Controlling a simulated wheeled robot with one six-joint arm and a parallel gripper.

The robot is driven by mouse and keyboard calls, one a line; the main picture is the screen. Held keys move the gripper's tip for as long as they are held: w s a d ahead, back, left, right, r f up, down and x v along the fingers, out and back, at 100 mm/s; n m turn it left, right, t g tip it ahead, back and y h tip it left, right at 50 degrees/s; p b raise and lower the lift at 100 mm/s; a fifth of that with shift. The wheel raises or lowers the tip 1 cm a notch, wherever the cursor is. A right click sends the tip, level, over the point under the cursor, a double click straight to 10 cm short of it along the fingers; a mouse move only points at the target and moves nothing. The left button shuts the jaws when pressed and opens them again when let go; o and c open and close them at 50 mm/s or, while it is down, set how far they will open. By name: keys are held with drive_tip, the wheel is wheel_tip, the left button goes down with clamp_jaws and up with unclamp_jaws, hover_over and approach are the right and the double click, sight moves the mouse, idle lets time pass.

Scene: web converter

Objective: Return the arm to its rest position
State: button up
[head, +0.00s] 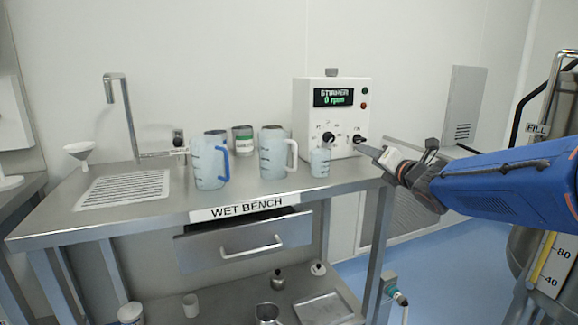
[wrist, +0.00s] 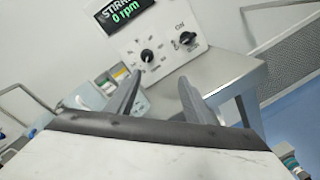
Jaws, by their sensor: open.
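My gripper (head: 371,152) is at the right end of the wet bench (head: 345,173), in front of the lower right of the white stirrer control box (head: 301,108). In the wrist view my gripper (wrist: 160,98) has its two dark fingers apart with nothing between them. Beyond them is the box (wrist: 163,50), with a selector knob (wrist: 147,55) and an ON switch (wrist: 187,39). The display (head: 333,97) reads 0 rpm. In the head view the fingertips overlap the area near the right knob (head: 359,141); whether they touch it cannot be told. My blue arm reaches in from the right.
A blue-handled jug (head: 207,165), a white-handled jug (head: 272,155) and a small beaker (head: 320,162) stand on the bench. A funnel (head: 79,152) and tap (head: 122,105) are at left. A tank (head: 525,240) stands at the right.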

drive_tip(key=s+d+f+m+g+h, duration=0.3)
drive_tip(key=s+f+m, duration=0.3)
drive_tip(key=s+m, duration=0.35)
drive_tip(key=s+d+f+m+g+h, duration=0.25)
drive_tip(key=s+f+m, duration=0.25)
drive_tip(key=s+m, duration=0.4)
drive_tip(key=s+a+f+m+g+y, duration=0.1)
drive_tip(key=s+a+f+m+g, duration=0.2)
drive_tip(key=s+f+m, duration=0.3)
drive_tip(key=s+a+f+m+g+y, duration=0.1)
drive_tip(key=s+a+f+m+g, duration=0.2)
drive_tip(key=s, duration=1.1)
wheel_tip(320, 180, down, 3)
drive_tip(key=m, duration=0.3)
drive_tip(key=shift+g, duration=0.35)
